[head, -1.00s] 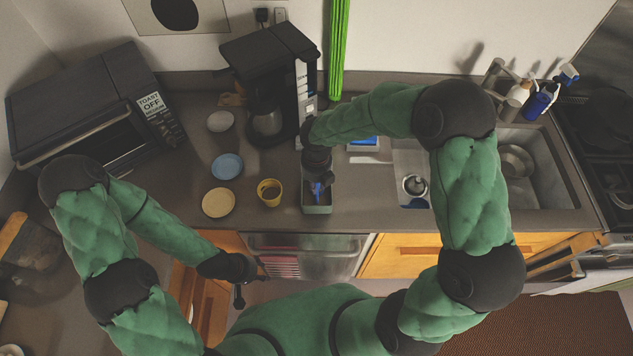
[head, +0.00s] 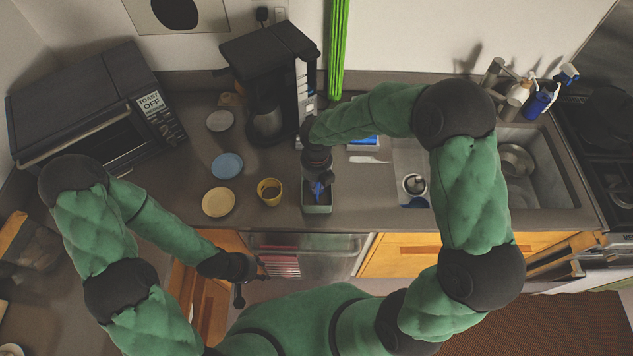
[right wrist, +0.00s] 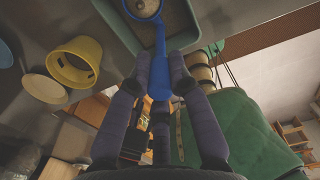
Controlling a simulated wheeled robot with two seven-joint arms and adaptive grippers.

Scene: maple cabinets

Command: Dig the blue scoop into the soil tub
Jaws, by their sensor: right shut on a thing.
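The soil tub is a small grey-green rectangular box (head: 318,209) on the counter near its front edge. It also shows at the top of the right wrist view (right wrist: 205,45), with a grey-brown surface inside. My right gripper (right wrist: 158,76) is shut on the handle of the blue scoop (right wrist: 160,50), which also shows in the head view (head: 318,190). The scoop's round bowl is over or in the tub; I cannot tell how deep it sits. My left gripper (head: 252,287) is low in front of the cabinets, empty, with its fingers apart.
A yellow cup (head: 270,192), a cream plate (head: 218,203) and a blue plate (head: 227,166) stand left of the tub. The coffee maker (head: 268,85) is behind. A white cup (head: 414,185) and the sink (head: 545,180) are to the right.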

